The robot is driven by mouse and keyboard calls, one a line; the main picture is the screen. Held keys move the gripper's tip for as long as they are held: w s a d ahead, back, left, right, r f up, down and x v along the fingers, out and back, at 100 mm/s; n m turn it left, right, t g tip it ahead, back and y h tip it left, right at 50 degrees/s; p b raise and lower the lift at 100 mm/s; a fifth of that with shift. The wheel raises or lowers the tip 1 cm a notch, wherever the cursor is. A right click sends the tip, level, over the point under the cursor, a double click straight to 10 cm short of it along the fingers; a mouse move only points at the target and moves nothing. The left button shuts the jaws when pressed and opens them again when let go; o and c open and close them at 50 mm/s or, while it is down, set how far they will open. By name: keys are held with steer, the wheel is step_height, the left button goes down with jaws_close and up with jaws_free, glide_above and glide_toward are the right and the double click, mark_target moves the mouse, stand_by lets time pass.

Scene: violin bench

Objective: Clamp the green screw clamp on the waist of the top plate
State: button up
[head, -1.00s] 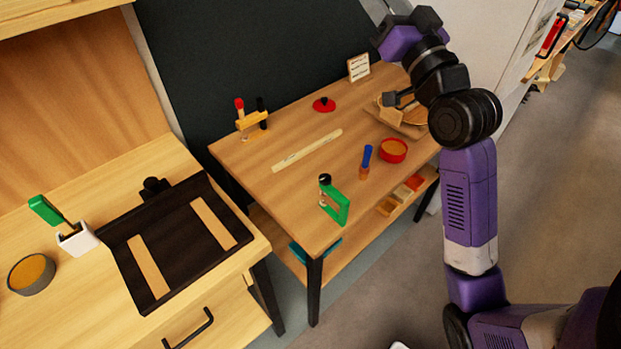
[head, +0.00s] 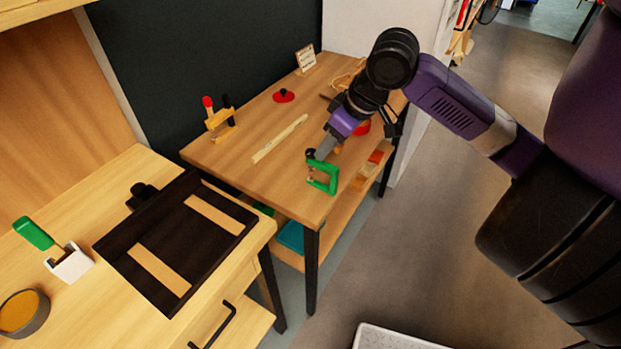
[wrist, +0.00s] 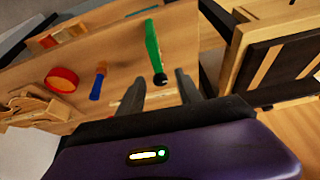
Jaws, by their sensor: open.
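The green screw clamp (head: 325,177) stands near the front corner of the wooden table, its dark knob at the upper left. In the wrist view the clamp (wrist: 152,45) lies just beyond my fingertips, its dark knob nearest them. My gripper (head: 324,150) is open and empty, pointing down close to the clamp; I cannot tell whether it touches. Both fingers of my gripper (wrist: 158,90) show apart in the wrist view, the knob between their lines. Pale curved wooden pieces (wrist: 38,105) lie at the table's far end; I cannot tell whether they include the top plate. My arm partly hides that area in the head view.
A dark tray (head: 150,237) lies on the left bench.

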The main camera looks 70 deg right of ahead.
mark_target(324, 163)
steer(key=shift+s+f, duration=0.25)
steer(key=shift+s, duration=0.2)
steer(key=shift+f+g, duration=0.3)
steer(key=shift+x, duration=3.55)
jaws_close()
